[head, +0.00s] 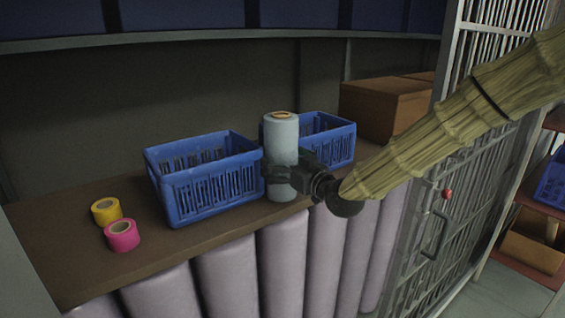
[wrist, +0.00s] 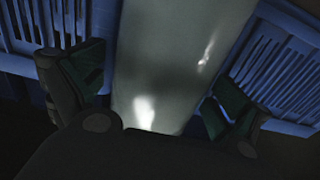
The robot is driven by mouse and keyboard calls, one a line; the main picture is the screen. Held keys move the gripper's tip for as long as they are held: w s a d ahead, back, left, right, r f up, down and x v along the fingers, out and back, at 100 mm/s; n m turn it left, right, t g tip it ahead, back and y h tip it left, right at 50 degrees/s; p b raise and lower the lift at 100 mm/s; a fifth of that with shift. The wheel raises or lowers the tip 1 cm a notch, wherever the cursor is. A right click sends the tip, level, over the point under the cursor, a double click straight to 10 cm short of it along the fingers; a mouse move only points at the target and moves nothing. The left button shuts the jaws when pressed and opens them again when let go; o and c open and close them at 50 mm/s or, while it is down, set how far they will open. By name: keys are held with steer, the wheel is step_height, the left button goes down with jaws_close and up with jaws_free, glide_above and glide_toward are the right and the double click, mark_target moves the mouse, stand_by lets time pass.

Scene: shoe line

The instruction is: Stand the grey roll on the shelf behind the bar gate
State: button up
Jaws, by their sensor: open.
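The grey roll (head: 282,137) stands upright on the brown bench top (head: 70,215), between two blue crates, with a brown core at its top. My gripper (head: 284,174) is at its lower part, reaching in from the right. In the wrist view the roll (wrist: 170,60) fills the middle, with one open finger on each side. Small gaps seem to show between fingers and roll. The bar gate (head: 437,205) is at the right, with a handle and a red knob. A shelf (head: 530,258) shows at the far right, beyond the bars, partly cut off.
Blue crates stand left (head: 205,180) and right (head: 335,140) of the roll, close by. A cardboard box (head: 385,108) is at the back right. Yellow (head: 106,211) and pink (head: 122,236) tape rolls lie at the left. The far-right shelves hold a blue crate (head: 553,180) and an open box.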

steer(key=b+v, duration=0.3)
steer(key=v, duration=0.8)
steer(key=shift+s+d, duration=0.2)
steer(key=shift+s, duration=0.05)
steer(key=s+d+f+m+g+h, duration=0.2)
steer(key=s+f, duration=0.2)
steer(key=f, duration=0.9)
steer(key=s+d+f+m+g+h, duration=0.1)
steer(key=s+d+f+g+h, duration=0.2)
steer(key=f, duration=1.1)
steer(key=s+d+f+m+g+h, duration=0.15)
steer(key=s+f, duration=0.45)
steer(key=f, duration=0.7)
steer(key=s+d+f+m+g+h, duration=0.1)
steer(key=s+d+f+g, duration=0.1)
steer(key=s+f, duration=0.4)
steer(key=s+d+f+m+g+h, duration=0.1)
steer(key=s+d+f+g, duration=0.2)
steer(key=s+f, duration=0.4)
steer(key=s+d+f+m+g+h, duration=0.1)
steer(key=s+f, duration=0.6)
steer(key=s, duration=0.9)
steer(key=d+g+h, duration=0.1)
steer(key=d+g, duration=0.1)
steer(key=d, duration=0.1)
steer(key=shift+f, duration=0.1)
